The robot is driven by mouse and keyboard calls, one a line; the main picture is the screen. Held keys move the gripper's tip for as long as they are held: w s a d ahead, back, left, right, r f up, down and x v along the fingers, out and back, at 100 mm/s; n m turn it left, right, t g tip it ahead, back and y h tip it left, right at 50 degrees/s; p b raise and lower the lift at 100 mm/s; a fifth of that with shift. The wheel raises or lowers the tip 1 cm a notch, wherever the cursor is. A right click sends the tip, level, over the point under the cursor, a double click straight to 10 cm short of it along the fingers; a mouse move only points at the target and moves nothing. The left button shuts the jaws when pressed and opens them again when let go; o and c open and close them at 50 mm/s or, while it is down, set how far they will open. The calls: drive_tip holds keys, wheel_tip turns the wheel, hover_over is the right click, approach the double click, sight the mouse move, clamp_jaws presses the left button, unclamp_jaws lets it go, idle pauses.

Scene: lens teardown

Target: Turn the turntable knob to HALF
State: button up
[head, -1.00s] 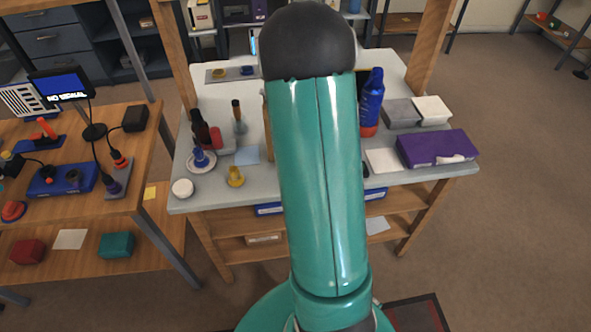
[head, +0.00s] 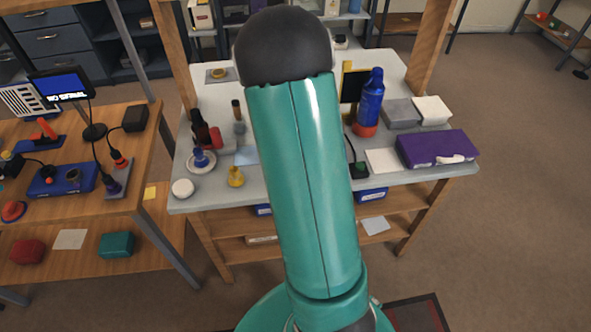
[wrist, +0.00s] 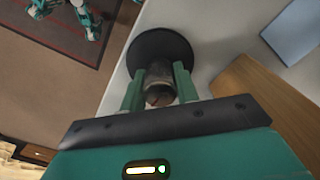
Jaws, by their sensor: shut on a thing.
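In the wrist view my gripper (wrist: 158,92) is shut on a short dark grey-brown round piece (wrist: 160,78), which looks like a knob. A black round disc (wrist: 155,47) lies just beyond it, overlapping the pale table's edge in the picture. I cannot tell whether the disc is the turntable, and no HALF mark or pointer is readable. In the head view my green arm covers the middle of the pale workbench (head: 215,195), and my gripper and the held piece are hidden behind it.
A blue bottle (head: 371,98), a purple box (head: 437,148) and a white block (head: 432,109) stand right of my arm. A yellow piece (head: 236,177) and a white round jar (head: 183,188) sit at front left. A side bench holds a small screen (head: 60,86).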

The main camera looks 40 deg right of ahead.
drive_tip(key=o, duration=1)
drive_tip(key=shift+c, duration=0.2)
wheel_tip(320, 180, up, 14)
drive_tip(key=shift+f, duration=0.1)
